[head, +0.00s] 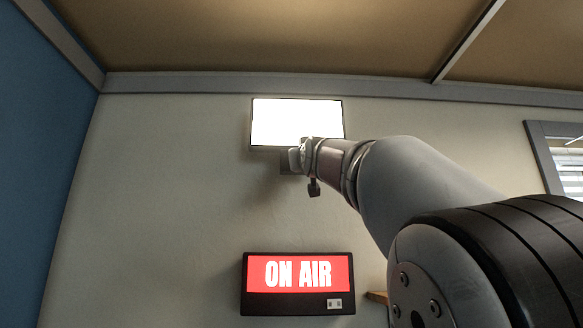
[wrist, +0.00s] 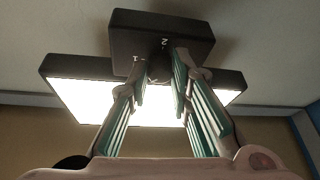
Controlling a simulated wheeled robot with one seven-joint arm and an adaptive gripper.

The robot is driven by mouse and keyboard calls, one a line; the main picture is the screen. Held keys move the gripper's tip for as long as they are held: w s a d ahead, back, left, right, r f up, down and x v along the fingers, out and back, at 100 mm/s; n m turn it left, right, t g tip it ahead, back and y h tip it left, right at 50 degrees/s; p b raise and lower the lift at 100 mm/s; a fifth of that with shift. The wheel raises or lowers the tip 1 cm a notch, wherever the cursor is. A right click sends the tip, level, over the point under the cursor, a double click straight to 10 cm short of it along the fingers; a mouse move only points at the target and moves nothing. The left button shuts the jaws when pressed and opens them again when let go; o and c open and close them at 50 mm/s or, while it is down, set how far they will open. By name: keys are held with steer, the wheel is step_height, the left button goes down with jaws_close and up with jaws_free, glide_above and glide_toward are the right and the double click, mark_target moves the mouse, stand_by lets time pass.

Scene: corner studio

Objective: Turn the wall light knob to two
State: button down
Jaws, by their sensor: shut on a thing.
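The wall light (head: 285,122) is a bright white panel in a dark frame, high on the wall. It also shows in the wrist view (wrist: 85,95). Its dark control box (wrist: 190,28) sits against the wall by the panel and shows partly in the head view (head: 286,165). The light knob (wrist: 158,72) is a small dark shape on the box, mostly hidden by the fingers. A "2" and a "1" are marked around it; the knob's setting is unclear. My gripper (wrist: 160,80) is shut on the knob, one finger on each side. In the head view, my wrist hides the knob.
A red and black "ON AIR" sign (head: 298,284) hangs on the wall below the light. A window (head: 562,158) is at the right. A blue wall (head: 45,150) stands at the left. The wall left of the light is bare.

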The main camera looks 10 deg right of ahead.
steer(key=shift+s+a+m+h+p, duration=0.1)
steer(key=shift+m+h+p, duration=0.4)
steer(key=shift+p, duration=0.5)
steer(key=shift+f+m+p, duration=0.1)
steer(key=shift+m+p, duration=0.4)
steer(key=shift+m, duration=0.2)
steer(key=c, duration=1.4)
jaws_free()
steer(key=shift+c, duration=0.2)
steer(key=v, duration=0.7)
